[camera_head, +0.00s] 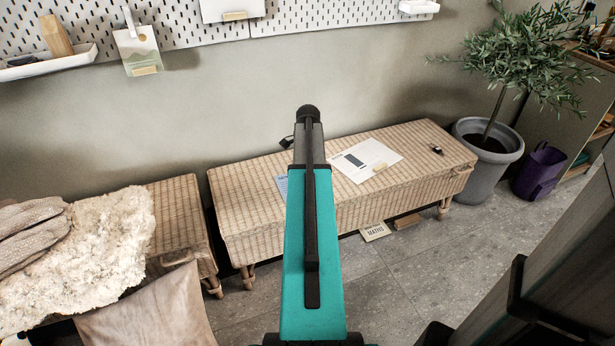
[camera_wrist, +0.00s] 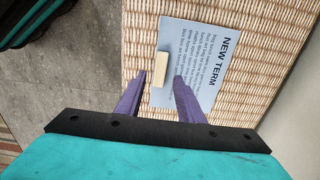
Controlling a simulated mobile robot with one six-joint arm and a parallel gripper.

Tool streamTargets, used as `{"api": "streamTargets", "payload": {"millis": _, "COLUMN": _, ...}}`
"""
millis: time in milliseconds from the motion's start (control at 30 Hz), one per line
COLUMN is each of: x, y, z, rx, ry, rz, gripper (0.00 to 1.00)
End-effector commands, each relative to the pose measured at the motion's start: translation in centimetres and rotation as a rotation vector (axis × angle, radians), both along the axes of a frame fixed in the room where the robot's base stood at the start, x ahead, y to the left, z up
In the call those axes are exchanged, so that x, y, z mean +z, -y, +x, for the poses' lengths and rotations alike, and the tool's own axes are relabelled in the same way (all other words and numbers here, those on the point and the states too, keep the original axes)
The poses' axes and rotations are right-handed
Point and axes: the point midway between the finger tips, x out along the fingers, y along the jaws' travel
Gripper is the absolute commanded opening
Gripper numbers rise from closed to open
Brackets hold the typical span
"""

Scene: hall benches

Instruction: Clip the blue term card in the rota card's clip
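The blue term card (camera_wrist: 205,50) lies flat on the wicker bench in the wrist view, with "NEW TERM" printed on it. A pale tab (camera_wrist: 161,68) sits at its near-left edge. My gripper (camera_wrist: 160,76) is open, its two purple fingers on either side of the tab; whether they touch anything is unclear. In the head view only a sliver of the blue card (camera_head: 282,185) shows beside my arm, and the fingers are hidden. Two cards hang on the pegboard: a green-and-white one (camera_head: 138,48) in a white clip and a white one (camera_head: 228,7), cut off. I cannot tell which is the rota card.
A white sheet (camera_head: 378,153) lies on the wicker bench (camera_head: 245,205), with small dark items nearby. A potted tree (camera_head: 487,150) and a purple bin (camera_head: 540,172) stand right. A "MATHS" card (camera_head: 375,232) lies on the floor. A fleece (camera_head: 110,240) covers the left bench.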

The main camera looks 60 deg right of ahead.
Motion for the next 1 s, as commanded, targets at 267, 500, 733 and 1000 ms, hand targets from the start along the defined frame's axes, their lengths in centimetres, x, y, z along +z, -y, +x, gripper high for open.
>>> {"api": "streamTargets", "payload": {"millis": 267, "x": -1.8, "y": 0.0, "z": 0.1, "rx": 0.001, "ry": 0.0, "rz": 0.0, "gripper": 0.34}}
{"api": "streamTargets", "payload": {"millis": 500, "x": -3.4, "y": 0.0, "z": 0.1, "rx": 0.001, "ry": -0.001, "rz": 0.001, "gripper": 0.34}}
{"api": "streamTargets", "payload": {"millis": 733, "x": -4.4, "y": 0.0, "z": 0.1, "rx": 0.002, "ry": 0.001, "rz": -0.001, "gripper": 0.34}}
{"api": "streamTargets", "payload": {"millis": 1000, "x": -4.7, "y": 0.0, "z": 0.2, "rx": 0.002, "ry": 0.001, "rz": -0.001, "gripper": 0.34}}
